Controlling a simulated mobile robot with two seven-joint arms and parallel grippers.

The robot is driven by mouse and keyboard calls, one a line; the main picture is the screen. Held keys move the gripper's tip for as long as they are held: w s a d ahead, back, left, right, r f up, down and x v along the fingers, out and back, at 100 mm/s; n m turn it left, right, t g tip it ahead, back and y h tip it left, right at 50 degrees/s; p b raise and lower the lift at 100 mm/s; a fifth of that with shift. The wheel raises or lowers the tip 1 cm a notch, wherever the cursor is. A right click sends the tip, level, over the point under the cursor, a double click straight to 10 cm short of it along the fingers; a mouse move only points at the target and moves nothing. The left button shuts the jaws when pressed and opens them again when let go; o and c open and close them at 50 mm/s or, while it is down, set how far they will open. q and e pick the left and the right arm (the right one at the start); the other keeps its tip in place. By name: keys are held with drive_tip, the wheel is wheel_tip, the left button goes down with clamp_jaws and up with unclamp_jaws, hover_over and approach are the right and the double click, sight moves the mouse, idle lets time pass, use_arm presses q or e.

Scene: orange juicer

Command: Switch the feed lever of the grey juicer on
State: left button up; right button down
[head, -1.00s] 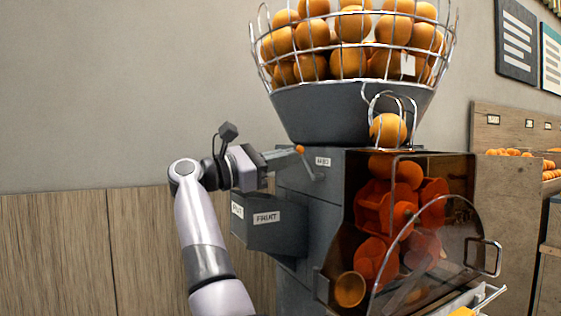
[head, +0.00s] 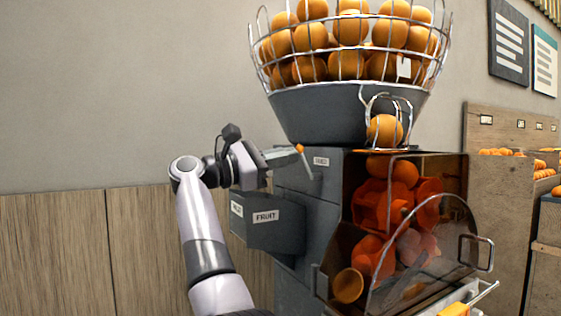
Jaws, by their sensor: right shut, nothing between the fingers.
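The grey juicer (head: 297,218) stands in the middle of the head view. Its feed lever (head: 306,161) is a thin metal rod with an orange knob at the upper left of the housing, beside a small white label. The rod leans up and to the left. My right gripper (head: 294,154) is shut and empty, with its fingertips at the orange knob from the left. I cannot tell whether they touch it. The gripper partly hides the housing behind it. My left gripper is not in view.
A wire basket of oranges (head: 348,62) sits on top of the juicer. A grey bin labelled FRUIT (head: 274,226) juts out below my right gripper. A clear cover (head: 432,254) closes the front. Open wall space lies to the left.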

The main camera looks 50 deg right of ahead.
drive_tip(key=shift+s+r+m, duration=0.15)
drive_tip(key=shift+s+m, duration=0.15)
drive_tip(key=shift+m, duration=0.7)
drive_tip(key=shift+s+a+r+m+g+y, duration=0.15)
drive_tip(key=shift+s+m+g+y, duration=0.15)
drive_tip(key=shift+m, duration=0.5)
drive_tip(key=shift+s+a+m+g+y, duration=0.1)
drive_tip(key=shift+s+m+g+y, duration=0.15)
drive_tip(key=shift+m, duration=0.55)
drive_tip(key=shift+s+a+m+b, duration=0.15)
drive_tip(key=shift+s+m+b, duration=0.25)
drive_tip(key=shift+m, duration=0.8)
drive_tip(key=shift+s, duration=0.35)
idle(0.8)
drive_tip(key=shift+a, duration=0.15)
drive_tip(key=v, duration=0.7)
drive_tip(key=shift+w, duration=0.1)
idle(0.5)
